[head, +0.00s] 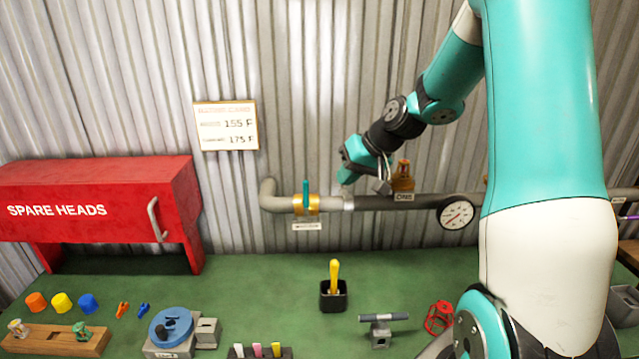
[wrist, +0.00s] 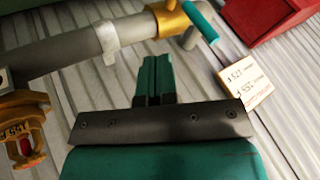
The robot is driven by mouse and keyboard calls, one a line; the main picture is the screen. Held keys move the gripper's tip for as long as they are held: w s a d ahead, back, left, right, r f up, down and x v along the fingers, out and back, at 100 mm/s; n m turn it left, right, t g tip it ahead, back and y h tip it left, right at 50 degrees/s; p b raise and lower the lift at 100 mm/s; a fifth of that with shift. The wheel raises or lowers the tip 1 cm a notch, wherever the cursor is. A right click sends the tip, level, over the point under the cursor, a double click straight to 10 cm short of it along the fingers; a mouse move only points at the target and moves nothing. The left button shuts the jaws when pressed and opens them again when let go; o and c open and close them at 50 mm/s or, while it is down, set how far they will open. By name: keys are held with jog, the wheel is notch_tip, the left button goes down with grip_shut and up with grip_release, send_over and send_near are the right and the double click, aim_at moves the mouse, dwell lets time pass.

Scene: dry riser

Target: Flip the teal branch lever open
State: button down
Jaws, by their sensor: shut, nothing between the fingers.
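The teal branch lever (head: 306,191) stands upright on a gold valve body (head: 306,207) and lies across the horizontal grey pipe. In the wrist view the lever (wrist: 201,21) shows at the upper right, beside the gold valve (wrist: 171,19). My gripper (head: 346,177) is to the right of the lever, close to the pipe and apart from the lever. In the wrist view my gripper (wrist: 155,75) has its two teal fingers shut together with nothing between them. A small label plate (head: 307,226) hangs below the valve.
A brass sprinkler head (head: 403,176) stands on the pipe to the right of my gripper, with a round gauge (head: 457,213) beyond it. A sign (head: 226,125) hangs on the corrugated wall. A red cabinet (head: 95,205) is at left. The green bench below holds several small items.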

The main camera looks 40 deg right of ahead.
aim_at(306, 200)
jog(key=w+a+f+p, duration=0.2)
jog(key=w+a+f, duration=0.1)
jog(key=a, duration=0.1)
jog(key=shift+w+a+p, duration=0.3)
jog(key=shift+a+p, duration=0.1)
jog(key=shift+r, duration=0.1)
